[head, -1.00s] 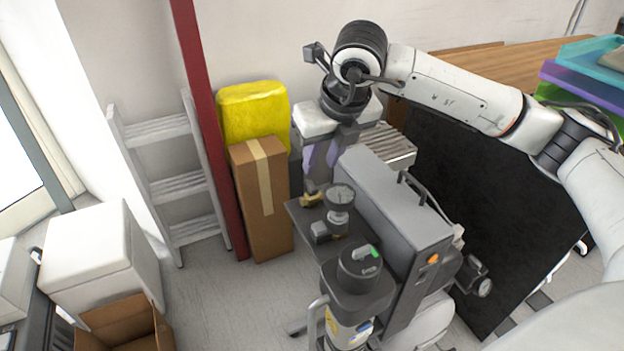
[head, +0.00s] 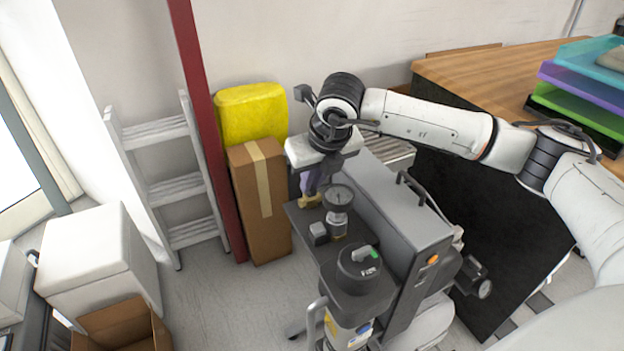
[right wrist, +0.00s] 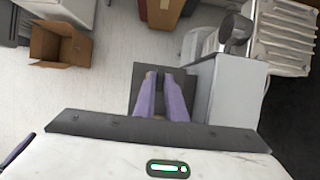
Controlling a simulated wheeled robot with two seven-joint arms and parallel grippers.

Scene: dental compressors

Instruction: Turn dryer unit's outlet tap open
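The grey dryer unit (head: 395,200) stands on the compressor, with a round gauge (head: 338,196) beside it. A small brass fitting (head: 307,202), which looks like the outlet tap, sits at the back left of the dark plate; its handle position cannot be made out. My right gripper (head: 309,192) is above and behind the gauge, its purple fingers pointing down close to the brass fitting. In the right wrist view its two fingers (right wrist: 158,78) are apart, over the dark plate (right wrist: 158,74). Whether they touch the fitting is not clear.
A cardboard box (head: 262,225), yellow bundle (head: 250,115), red post (head: 208,130) and ladder (head: 180,185) stand left. A wooden-topped desk (head: 480,70) is at right. Floor is free left of the unit.

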